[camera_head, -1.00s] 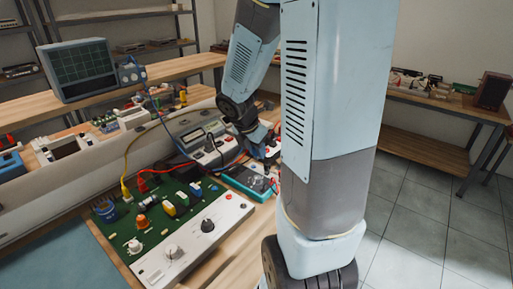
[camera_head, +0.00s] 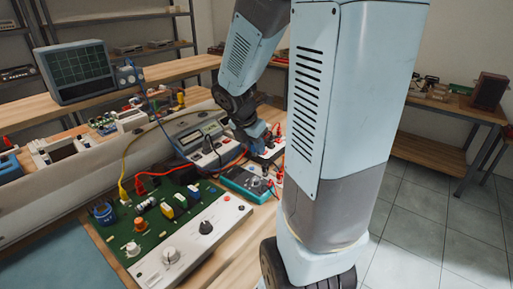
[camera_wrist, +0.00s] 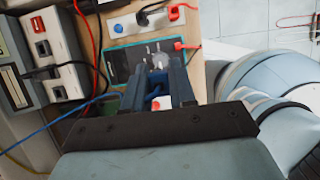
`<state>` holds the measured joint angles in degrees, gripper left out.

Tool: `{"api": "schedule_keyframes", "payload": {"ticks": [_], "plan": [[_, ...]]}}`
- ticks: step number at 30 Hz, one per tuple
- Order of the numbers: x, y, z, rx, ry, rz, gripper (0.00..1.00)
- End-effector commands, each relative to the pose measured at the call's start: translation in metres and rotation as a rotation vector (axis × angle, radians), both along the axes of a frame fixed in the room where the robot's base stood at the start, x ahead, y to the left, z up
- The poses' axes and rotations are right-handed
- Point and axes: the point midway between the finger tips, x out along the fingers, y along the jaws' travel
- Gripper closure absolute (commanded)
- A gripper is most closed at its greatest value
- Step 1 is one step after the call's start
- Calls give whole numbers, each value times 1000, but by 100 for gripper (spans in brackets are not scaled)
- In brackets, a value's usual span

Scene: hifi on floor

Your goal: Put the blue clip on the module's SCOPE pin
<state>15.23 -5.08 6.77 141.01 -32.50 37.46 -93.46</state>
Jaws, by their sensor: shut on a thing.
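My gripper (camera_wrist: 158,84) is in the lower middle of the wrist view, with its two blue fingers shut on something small. A thin blue lead (camera_wrist: 40,137) runs toward the fingers, so the held thing appears to be the blue clip, mostly hidden between them. A small red and white piece (camera_wrist: 162,103) shows between the finger bases. In the head view my gripper (camera_head: 268,152) is above the teal multimeter, right of the module. The module, a green board with a white knob panel (camera_head: 188,247), lies front left. Its SCOPE pin cannot be made out.
The teal multimeter (camera_head: 245,184) is below my gripper; it also shows in the wrist view (camera_wrist: 118,66). A grey bench instrument (camera_head: 197,137) stands behind. Yellow (camera_head: 122,190) and red (camera_head: 139,186) clips sit at the board's back edge. Red, black and yellow leads cross the area.

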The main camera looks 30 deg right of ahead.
Motion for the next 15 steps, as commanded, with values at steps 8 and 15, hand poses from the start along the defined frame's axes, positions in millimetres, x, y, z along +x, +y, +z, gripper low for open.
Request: {"api": "schedule_keyframes", "payload": {"ticks": [8,15], "plan": [[0,0,9,-1,-1,-2,97],[0,0,17,-1,0,0,97]]}}
